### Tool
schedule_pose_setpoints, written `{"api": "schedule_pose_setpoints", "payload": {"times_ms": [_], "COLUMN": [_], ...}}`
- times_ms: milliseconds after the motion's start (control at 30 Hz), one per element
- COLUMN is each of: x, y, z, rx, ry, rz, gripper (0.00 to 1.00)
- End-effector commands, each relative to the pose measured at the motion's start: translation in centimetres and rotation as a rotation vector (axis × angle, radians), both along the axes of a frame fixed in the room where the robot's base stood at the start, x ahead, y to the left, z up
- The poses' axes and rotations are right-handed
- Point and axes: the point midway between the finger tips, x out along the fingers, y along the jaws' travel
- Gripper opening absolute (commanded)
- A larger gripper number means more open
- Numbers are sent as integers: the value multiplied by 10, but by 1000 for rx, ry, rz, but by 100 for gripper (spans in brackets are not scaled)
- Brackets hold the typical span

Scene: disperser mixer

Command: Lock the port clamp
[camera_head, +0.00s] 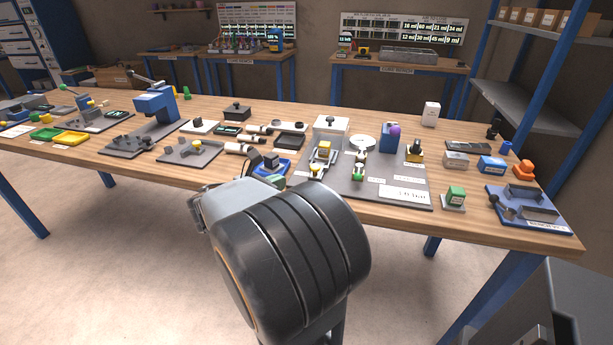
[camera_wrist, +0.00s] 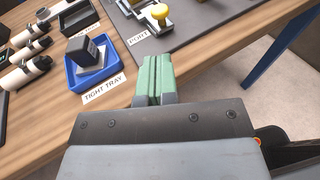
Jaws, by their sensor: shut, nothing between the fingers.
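The port clamp (camera_wrist: 148,14), a pale metal piece with a yellow knob (camera_wrist: 159,12), sits on the grey mat at the top of the wrist view, behind a "PORT" label (camera_wrist: 138,38). The view's top edge cuts it off. In the head view what appears to be the same clamp (camera_head: 318,165) stands at the mat's left front, before a white box (camera_head: 331,130). Whether its lever is locked cannot be told. My gripper (camera_wrist: 157,58) has its green fingers together and empty, short of the label and apart from the clamp.
A blue tray (camera_wrist: 120,72) labelled "TIGHT TRAY" holds a dark block (camera_wrist: 85,50), left of my fingers. White cylinders (camera_wrist: 22,72) lie farther left. On the grey mat (camera_head: 400,195) stand a green-and-white piece (camera_head: 359,168) and other fixtures. The table's front edge runs close by.

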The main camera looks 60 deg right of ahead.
Motion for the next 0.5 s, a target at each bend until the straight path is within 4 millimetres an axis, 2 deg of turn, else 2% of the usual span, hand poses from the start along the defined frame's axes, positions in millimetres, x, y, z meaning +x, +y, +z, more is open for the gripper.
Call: {"api": "schedule_pose_setpoints", "payload": {"times_ms": [200,500], "x": [-8,-15], "y": [-43,-87], "z": [-10,-18], "rx": [1,1], "ry": [-1,-4], "rz": [-6,-3], "gripper": [0,0]}}
